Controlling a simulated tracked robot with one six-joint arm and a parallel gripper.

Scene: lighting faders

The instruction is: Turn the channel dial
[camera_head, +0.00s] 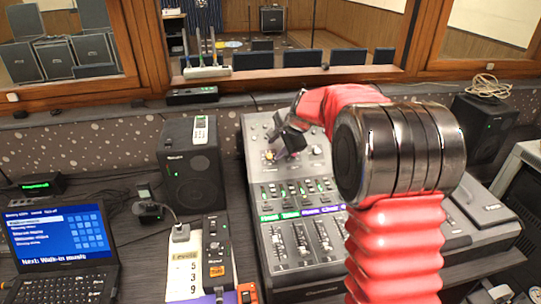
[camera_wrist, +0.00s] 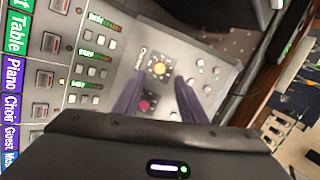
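The mixing desk (camera_head: 258,130) has a small yellow-orange knob, likely the channel dial (camera_head: 269,155), on its upper left panel. In the wrist view the dial (camera_wrist: 160,69) shows just beyond and between my fingertips. My gripper (camera_wrist: 161,80) is open, its two dark fingers apart with nothing held. A pink-red button (camera_wrist: 145,105) lies between the fingers, nearer the palm. In the head view my gripper (camera_head: 287,137) hangs over the upper left panel, close to the dial. I cannot tell whether the fingers touch the panel.
Faders (camera_head: 302,237) with coloured labels fill the desk's lower part. A black speaker (camera_head: 190,165) stands left of the desk, and a laptop (camera_head: 62,240) sits further left. A window ledge (camera_head: 235,84) runs behind. My red arm covers the desk's right middle.

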